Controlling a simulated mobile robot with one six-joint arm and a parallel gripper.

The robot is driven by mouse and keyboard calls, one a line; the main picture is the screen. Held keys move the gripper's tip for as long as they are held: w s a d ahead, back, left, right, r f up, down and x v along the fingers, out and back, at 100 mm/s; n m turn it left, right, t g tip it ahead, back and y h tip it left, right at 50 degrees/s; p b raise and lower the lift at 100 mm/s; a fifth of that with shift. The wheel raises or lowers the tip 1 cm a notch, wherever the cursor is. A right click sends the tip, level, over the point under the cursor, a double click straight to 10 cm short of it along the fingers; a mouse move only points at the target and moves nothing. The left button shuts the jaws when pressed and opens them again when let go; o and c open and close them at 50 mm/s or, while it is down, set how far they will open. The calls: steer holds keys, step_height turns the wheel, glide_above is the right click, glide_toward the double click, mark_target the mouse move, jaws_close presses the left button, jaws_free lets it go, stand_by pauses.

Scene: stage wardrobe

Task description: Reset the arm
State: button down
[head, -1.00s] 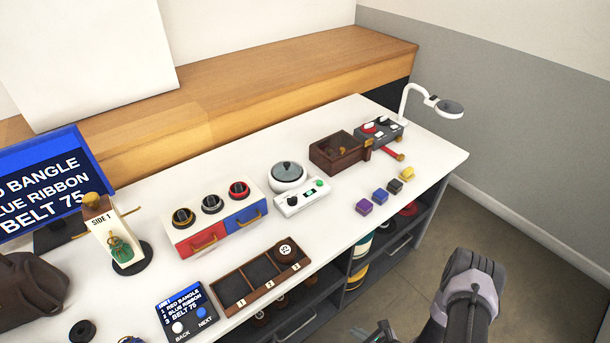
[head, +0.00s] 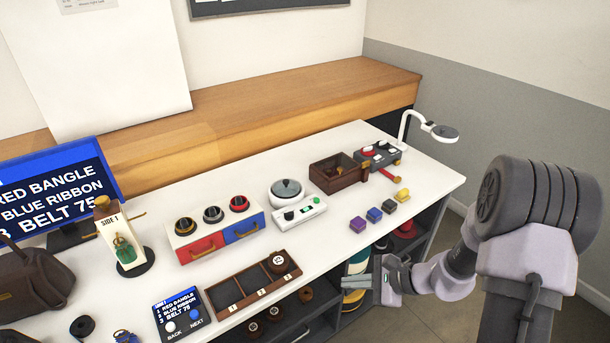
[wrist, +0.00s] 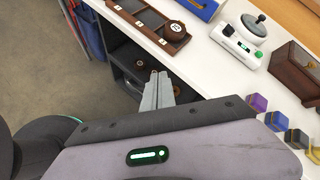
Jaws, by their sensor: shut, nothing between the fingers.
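My arm rises at the right of the head view and bends back toward the table. My gripper (head: 352,272) is shut and empty, in front of the table's near edge, right of the three-slot wooden tray (head: 225,292). In the wrist view my gripper's fingers (wrist: 158,88) lie together with nothing between them, over the open shelf below the tabletop. The tray also shows there (wrist: 128,6), with a round dark piece (wrist: 174,31) in its last slot.
The white table (head: 350,222) holds a red-and-blue drawer box (head: 197,247), a white device with a round lid (head: 287,190), a brown wooden box (head: 332,178) and several coloured cubes (head: 358,224). A lamp (head: 443,132) stands at the far right. Open floor lies in front.

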steer(key=s+a+r+n+g+h, duration=0.1)
steer(key=s+a+r+n+h, duration=0.2)
steer(key=s+r, duration=0.5)
steer(key=s+a+r+n+g, duration=0.15)
steer(key=s+r+n, duration=0.35)
steer(key=r, duration=0.6)
steer(key=s+d+r+n+t+h, duration=0.3)
steer(key=s+r+n+h, duration=0.1)
steer(key=s, duration=0.5)
step_height(320, 180, up, 2)
steer(key=shift+s+r+n, duration=0.25)
steer(key=shift+n, duration=0.35)
steer(key=shift+t, duration=0.25)
